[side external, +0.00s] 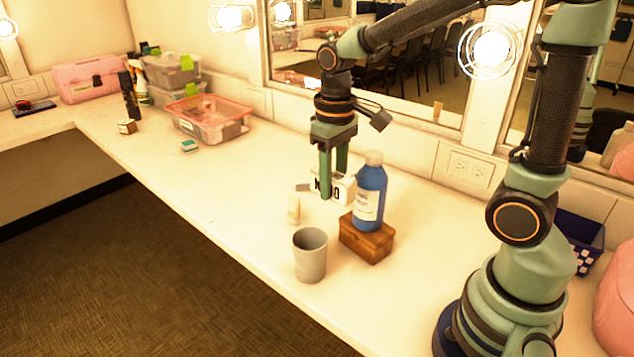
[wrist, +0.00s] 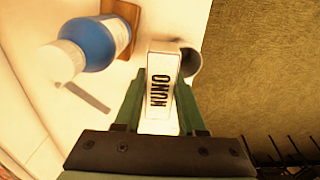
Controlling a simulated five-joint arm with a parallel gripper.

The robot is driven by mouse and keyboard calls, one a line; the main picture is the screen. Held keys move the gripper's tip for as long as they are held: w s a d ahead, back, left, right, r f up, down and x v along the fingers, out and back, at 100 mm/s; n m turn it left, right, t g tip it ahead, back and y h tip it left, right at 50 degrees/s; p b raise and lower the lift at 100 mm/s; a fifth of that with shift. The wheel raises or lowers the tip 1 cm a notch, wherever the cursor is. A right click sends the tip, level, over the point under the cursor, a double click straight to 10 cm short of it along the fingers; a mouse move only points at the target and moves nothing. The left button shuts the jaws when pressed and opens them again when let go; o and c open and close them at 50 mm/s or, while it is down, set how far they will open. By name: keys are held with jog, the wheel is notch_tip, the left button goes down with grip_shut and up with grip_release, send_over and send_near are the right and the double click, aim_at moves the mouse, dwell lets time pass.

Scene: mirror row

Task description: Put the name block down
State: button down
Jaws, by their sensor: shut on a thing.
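The name block (side external: 327,188) is white with black capital letters. My gripper (side external: 333,172) points down with its two green fingers shut on the block, which appears to hang above the white counter (side external: 240,190). In the wrist view, the block (wrist: 160,82) is between the fingers, its lettered face towards the camera. The blue bottle (side external: 369,197) stands close to the right of the block in the side view. Whether the two touch is unclear.
The blue bottle stands on a wooden box (side external: 366,240). A grey cup (side external: 310,256) and small cream bottle (side external: 294,208) stand near the counter's front edge. A clear pink-lidded container (side external: 208,118) is farther left. The counter between is mostly clear. Mirrors line the wall.

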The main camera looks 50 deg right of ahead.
jog(key=w+d, duration=0.5)
jog(key=d, duration=0.3)
jog(key=n, duration=0.2)
send_over(402, 191)
notch_tip(402, 191, down, 8)
jog(key=shift+d, duration=0.15)
jog(key=shift+m, duration=0.3)
jog(key=shift+f, duration=4.85)
jog(key=shift+f, duration=0.15)
jog(key=c, duration=0.5)
grip_release()
